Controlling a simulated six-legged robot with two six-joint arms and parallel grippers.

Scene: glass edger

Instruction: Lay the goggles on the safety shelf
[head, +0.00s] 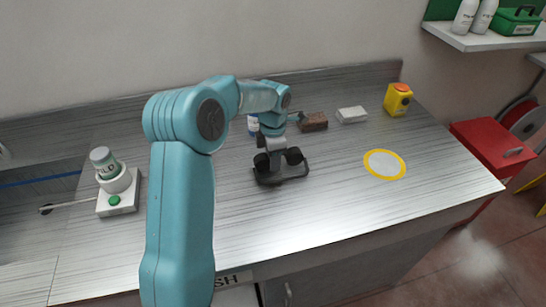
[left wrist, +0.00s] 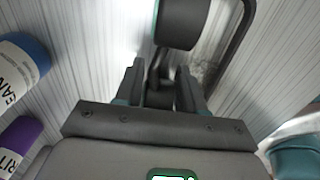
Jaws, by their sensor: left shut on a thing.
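The dark goggles (head: 293,156) are at the middle of the bench, with two round dark cups and a thin strap loop on the near side. My left gripper (head: 276,155) points down between the two cups and is shut on the middle of the goggles. In the left wrist view, one dark cup of the goggles (left wrist: 183,22) and the strap lie beyond the fingers of my left gripper (left wrist: 160,88). I cannot tell whether the goggles touch the bench. The white wall shelf (head: 470,42) at top right, likely the safety shelf, holds white bottles and a green case (head: 516,22). My right gripper is out of view.
A yellow-ringed disc (head: 384,164) lies right. Blue-capped (left wrist: 20,65) and purple-capped (left wrist: 20,140) bottles stand close by. A red cabinet (head: 492,146) stands beyond the bench (head: 345,205).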

